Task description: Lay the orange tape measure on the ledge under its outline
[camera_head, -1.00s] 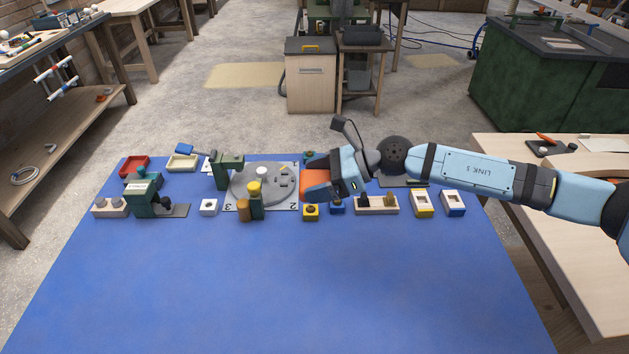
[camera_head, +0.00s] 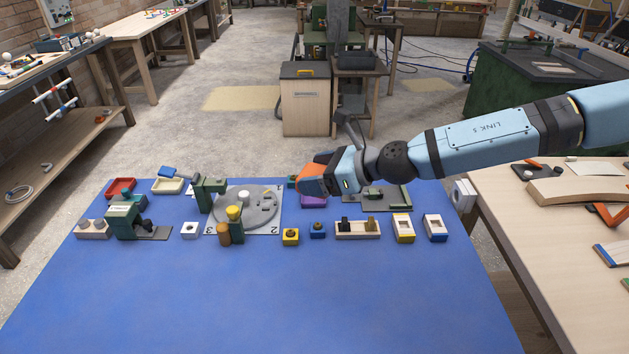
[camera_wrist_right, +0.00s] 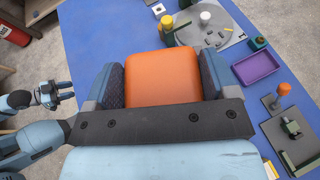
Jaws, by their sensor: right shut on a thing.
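The orange tape measure (camera_head: 313,179) is in my right gripper (camera_head: 328,176), held above the back edge of the blue mat in the head view. In the right wrist view the tape measure (camera_wrist_right: 163,78) fills the space between the two dark-padded fingers, which press on its sides. My left gripper (camera_wrist_right: 60,92) shows small at the left of the wrist view, empty, with its fingers apart. It is not in the head view. I cannot make out the ledge or the tape measure's outline in either view.
The blue mat (camera_head: 250,300) is clear in front. Along its back stand a grey turntable (camera_head: 244,208), a purple tray (camera_wrist_right: 257,67), yellow and blue blocks and green fixtures. A wooden bench (camera_head: 530,235) stands at right, a shelf unit (camera_head: 70,140) at left.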

